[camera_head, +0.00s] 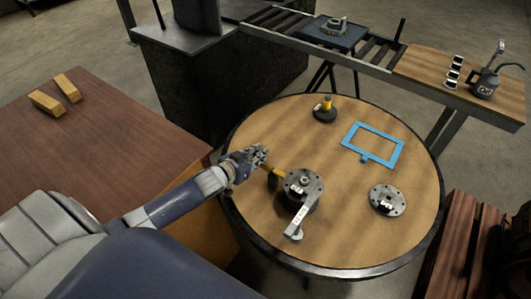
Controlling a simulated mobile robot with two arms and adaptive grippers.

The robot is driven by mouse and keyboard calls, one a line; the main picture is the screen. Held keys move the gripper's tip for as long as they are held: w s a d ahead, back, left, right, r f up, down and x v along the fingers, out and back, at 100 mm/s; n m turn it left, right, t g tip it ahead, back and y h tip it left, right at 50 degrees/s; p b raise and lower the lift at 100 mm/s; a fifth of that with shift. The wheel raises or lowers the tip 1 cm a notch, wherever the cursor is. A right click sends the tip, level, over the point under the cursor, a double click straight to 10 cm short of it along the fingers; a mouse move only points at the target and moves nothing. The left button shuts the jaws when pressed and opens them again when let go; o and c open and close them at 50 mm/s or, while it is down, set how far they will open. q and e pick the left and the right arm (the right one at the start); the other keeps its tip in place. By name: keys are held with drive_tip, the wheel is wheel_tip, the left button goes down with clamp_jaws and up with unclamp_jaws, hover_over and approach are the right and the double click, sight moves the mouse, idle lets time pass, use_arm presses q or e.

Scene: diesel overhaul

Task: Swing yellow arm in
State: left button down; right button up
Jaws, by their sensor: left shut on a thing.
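The yellow arm (277,171) sticks out to the left from the dark round flanged unit (302,186) on the round wooden table. A dark knob-like part (272,182) shows just below it. My left gripper (259,156) reaches in from the left and is shut at the outer end of the yellow arm. Its fingers partly hide that end. A grey lever with a white label (299,216) extends from the same unit toward the table's front. My right gripper is not in view.
On the round table (345,243) are a blue frame (399,158), a loose round flange (387,200) and a dark base with a yellow post (325,110). A brown bench with wooden blocks (47,103) stands left. An oil can (485,84) sits on the back shelf.

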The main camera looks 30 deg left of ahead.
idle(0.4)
use_arm(q)
drive_tip(key=c, duration=1.5)
unclamp_jaws()
drive_tip(key=shift+s, duration=0.1)
drive_tip(key=v, duration=1.1)
drive_tip(key=shift+s+a+r, duration=0.1)
drive_tip(key=shift+s+r, duration=0.05)
drive_tip(key=shift+s, duration=0.15)
